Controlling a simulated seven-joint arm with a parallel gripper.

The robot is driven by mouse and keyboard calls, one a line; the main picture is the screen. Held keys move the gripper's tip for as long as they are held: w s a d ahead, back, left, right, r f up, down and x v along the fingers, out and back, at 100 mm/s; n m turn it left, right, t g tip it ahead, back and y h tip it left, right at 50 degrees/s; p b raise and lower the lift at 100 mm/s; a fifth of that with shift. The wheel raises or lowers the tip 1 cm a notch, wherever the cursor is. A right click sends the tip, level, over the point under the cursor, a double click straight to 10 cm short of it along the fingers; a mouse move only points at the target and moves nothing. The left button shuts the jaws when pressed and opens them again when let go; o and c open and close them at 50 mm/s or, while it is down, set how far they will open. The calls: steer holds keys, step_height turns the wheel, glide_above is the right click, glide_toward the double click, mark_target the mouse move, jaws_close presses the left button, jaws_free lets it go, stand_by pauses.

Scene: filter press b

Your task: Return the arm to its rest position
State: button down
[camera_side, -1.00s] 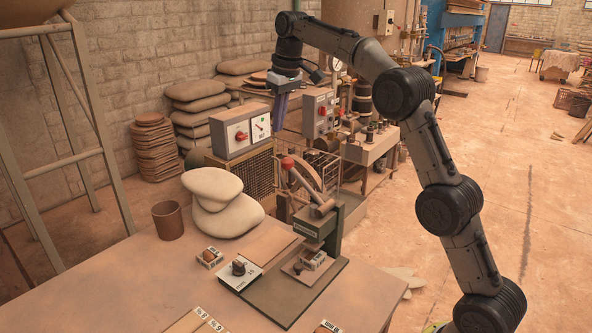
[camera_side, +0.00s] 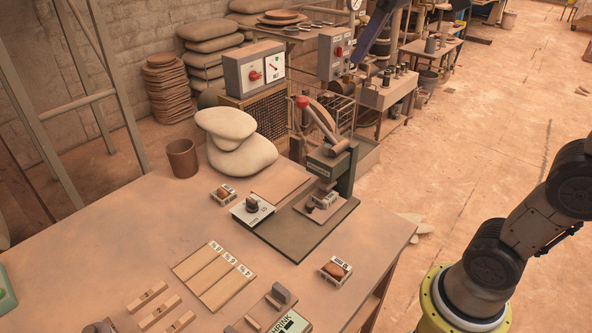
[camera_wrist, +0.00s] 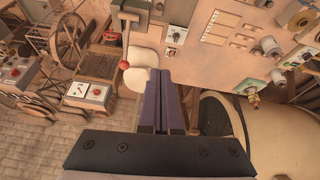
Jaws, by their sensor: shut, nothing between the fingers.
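My gripper (camera_wrist: 162,74) is in the wrist view, its two purple fingers side by side and shut with nothing between them. It is high above the work area. In the side view its fingers (camera_side: 378,40) show at the top edge, behind the press in the picture; most of my arm above them is out of frame. The press (camera_side: 330,160) stands upright on its dark base plate (camera_side: 300,232) on the table. Its lever has a red knob (camera_side: 302,102), which also shows in the wrist view (camera_wrist: 124,65).
The table (camera_side: 130,235) holds a brown cup (camera_side: 182,158), pale rounded sacks (camera_side: 236,150), a dial box (camera_side: 252,207), a slatted board (camera_side: 213,275) and small blocks. A control box (camera_side: 255,68) stands behind. Open floor (camera_side: 480,130) lies to the right.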

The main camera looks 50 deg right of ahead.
steer(key=s+f, duration=0.7)
steer(key=f, duration=0.2)
steer(key=s+a+f+m, duration=0.1)
steer(key=s+f, duration=0.5)
steer(key=f, duration=0.3)
steer(key=shift+s+a+f+t, duration=0.25)
steer(key=shift+s+t, duration=0.05)
steer(key=shift+s, duration=0.1)
